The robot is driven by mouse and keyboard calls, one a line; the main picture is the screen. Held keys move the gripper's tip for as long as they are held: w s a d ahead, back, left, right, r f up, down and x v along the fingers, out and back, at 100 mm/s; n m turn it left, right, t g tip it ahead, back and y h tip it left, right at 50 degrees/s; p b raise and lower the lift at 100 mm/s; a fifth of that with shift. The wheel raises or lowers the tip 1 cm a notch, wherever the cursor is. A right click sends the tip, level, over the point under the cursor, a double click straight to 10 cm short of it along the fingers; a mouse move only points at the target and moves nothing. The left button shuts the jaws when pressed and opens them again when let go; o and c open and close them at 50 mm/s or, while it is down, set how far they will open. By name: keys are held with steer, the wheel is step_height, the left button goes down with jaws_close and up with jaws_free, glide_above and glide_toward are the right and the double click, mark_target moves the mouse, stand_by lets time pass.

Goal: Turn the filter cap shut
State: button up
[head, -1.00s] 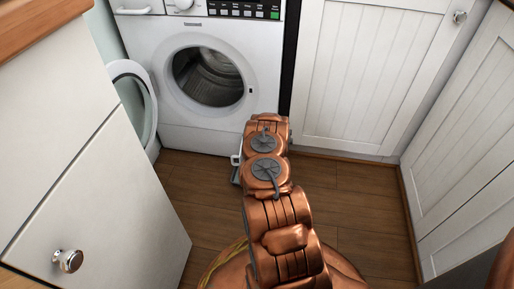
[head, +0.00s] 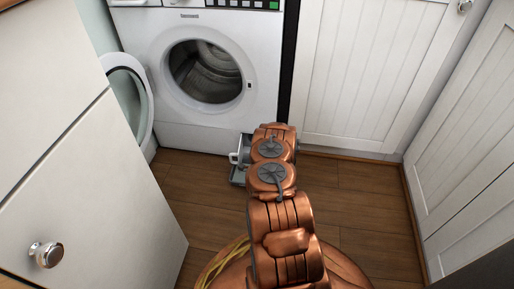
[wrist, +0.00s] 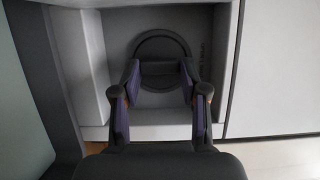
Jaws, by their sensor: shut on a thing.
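The filter cap (wrist: 162,41) is dark and round, with a raised grip bar across it. It sits in a pale recess (wrist: 118,30) low on the washing machine's front in the wrist view. My gripper (wrist: 160,72) is closed in on the cap's bar, one fingertip at each end. The bar looks about level in the picture. In the head view my copper arm hides the cap and most of the gripper at the machine's lower right.
The washing machine (head: 180,128) stands at the back with its round door (head: 132,105) swung open to the left. A white cabinet (head: 75,165) with a knob is close at left; cupboards (head: 365,75) line the right. Bare wooden floor (head: 355,195) lies between.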

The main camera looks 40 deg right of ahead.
steer(key=shift+w, duration=0.1)
stand_by(0.3)
steer(key=o, duration=1.1)
steer(key=shift+o, duration=0.2)
